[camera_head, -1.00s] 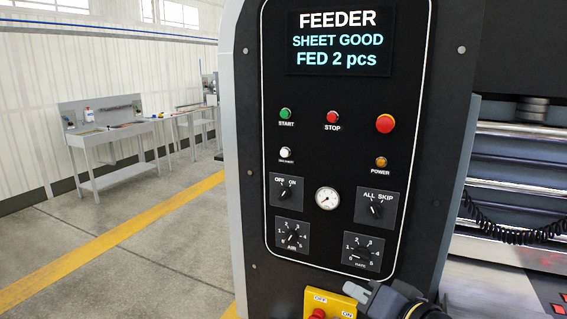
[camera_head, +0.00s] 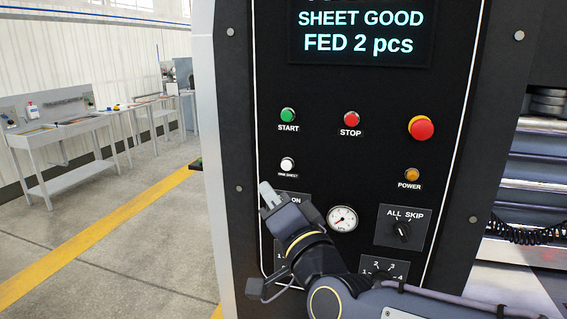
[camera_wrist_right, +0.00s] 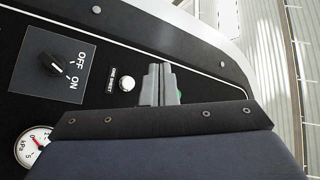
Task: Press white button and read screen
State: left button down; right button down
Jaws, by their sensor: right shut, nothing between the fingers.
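The white button (camera_head: 287,164), labelled ONE SHEET, sits on the black control panel (camera_head: 330,148) below the green START button. It also shows in the right wrist view (camera_wrist_right: 127,84), just left of the fingertips. The screen (camera_head: 360,38) at the top of the panel reads SHEET GOOD, FED 2 pcs; its top line is cut off. My right gripper (camera_head: 266,192) is shut and empty, a little below and left of the white button. In the right wrist view its closed fingers (camera_wrist_right: 160,84) show beside the button; contact cannot be told. My left gripper is not in view.
Nearby are the green START button (camera_head: 288,115), the red STOP button (camera_head: 351,118), a red mushroom button (camera_head: 421,128) and the amber POWER lamp (camera_head: 411,174). A gauge (camera_head: 342,219) and the ALL SKIP knob (camera_head: 401,230) lie right of my arm. My arm covers the lower-left knobs.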

jog(key=b, duration=0.4)
send_near(286, 166)
jog(key=shift+w+a+r, duration=0.35)
jog(key=shift+w+a, duration=0.4)
jog(key=shift+w+a+r, duration=0.3)
jog(key=shift+w+a, duration=0.4)
jog(key=shift+a, duration=0.05)
jog(key=shift+w+a+r, duration=0.35)
jog(key=shift+w+a, duration=0.35)
jog(key=shift+w, duration=0.05)
jog(key=shift+w+d+b, duration=0.15)
jog(key=shift+w+b, duration=0.25)
